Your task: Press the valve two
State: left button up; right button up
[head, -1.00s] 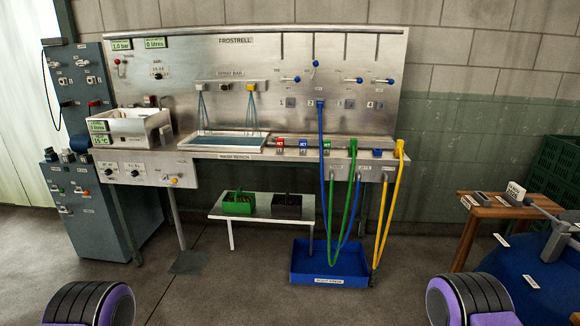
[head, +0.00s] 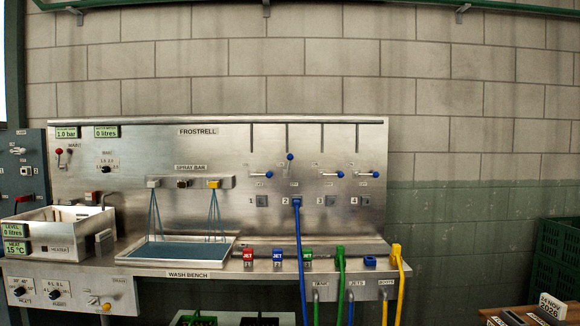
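Valve two (head: 290,168) is on the steel back panel above the number 2. Its blue-tipped handle points up. The other three valves have handles lying roughly level with blue knobs: valve one (head: 262,175), valve three (head: 333,173) and valve four (head: 368,174). A blue hose (head: 298,240) is on the port under valve two and hangs down in front of the bench. Neither of my grippers is in view.
The wash bench (head: 200,274) runs below the panel, with a shallow tray (head: 232,243) and a white basin (head: 60,225) on it. Red, blue and green JET pieces (head: 278,254) stand at its front. Green (head: 340,270) and yellow (head: 398,262) hoses hang at right. Green crates (head: 560,245) stand far right.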

aim_at(289, 157)
jog(key=k, duration=0.5)
jog(key=u, duration=1.05)
jog(key=i, duration=1.45)
jog(key=z, duration=0.5)
